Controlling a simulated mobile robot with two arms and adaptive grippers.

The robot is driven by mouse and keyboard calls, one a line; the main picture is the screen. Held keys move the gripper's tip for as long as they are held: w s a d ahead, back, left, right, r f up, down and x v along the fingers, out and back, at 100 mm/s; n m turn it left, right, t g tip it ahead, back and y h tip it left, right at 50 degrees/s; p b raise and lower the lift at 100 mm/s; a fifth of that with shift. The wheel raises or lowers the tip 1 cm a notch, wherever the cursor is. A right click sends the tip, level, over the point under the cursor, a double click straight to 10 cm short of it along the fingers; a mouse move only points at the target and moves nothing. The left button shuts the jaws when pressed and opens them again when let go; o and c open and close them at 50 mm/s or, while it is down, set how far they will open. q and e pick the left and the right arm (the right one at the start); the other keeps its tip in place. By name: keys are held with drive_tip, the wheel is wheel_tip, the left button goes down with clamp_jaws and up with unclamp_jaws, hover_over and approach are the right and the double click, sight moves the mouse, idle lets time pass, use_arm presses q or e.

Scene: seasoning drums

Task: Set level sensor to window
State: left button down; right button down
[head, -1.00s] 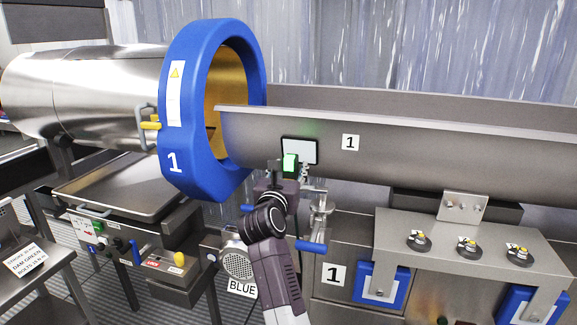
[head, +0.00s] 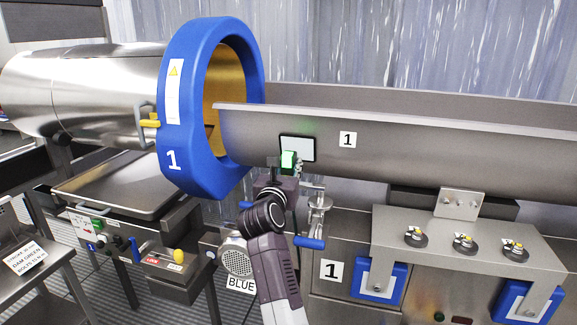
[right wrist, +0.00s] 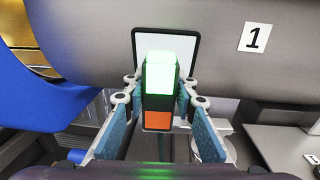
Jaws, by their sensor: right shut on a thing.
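The level sensor (right wrist: 158,85) is a small block with a glowing green-white top and an orange patch on its lower face. My right gripper (right wrist: 157,100) is shut on it, with a finger on each side. In the head view the sensor (head: 289,161) is at the lower part of the window (head: 300,145), a pale panel with a black frame on the side of the trough marked 1. In the right wrist view the window (right wrist: 182,50) is right behind the sensor, which covers part of it. I cannot tell whether they touch. My left gripper is not in view.
The blue drum ring (head: 174,110) marked 1 stands left of the trough (head: 430,155). Blue-handled clamps (head: 309,242) are below the window, close to my right arm. A steel bracket shelf (head: 465,240) with several small knobs is at the right.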

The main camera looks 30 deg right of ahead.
drive_tip(key=shift+r, duration=0.2)
drive_tip(key=c, duration=1.8)
unclamp_jaws()
drive_tip(key=shift+c, duration=0.2)
drive_tip(key=shift+o, duration=1.3)
drive_tip(key=shift+w+d+f, duration=0.2)
drive_tip(key=shift+w+f, duration=0.05)
drive_tip(key=shift+s+r, duration=0.1)
drive_tip(key=shift+r, duration=0.1)
wheel_tip(320, 180, up, 10)
drive_tip(key=shift+f, duration=0.2)
drive_tip(key=shift+c, duration=0.5)
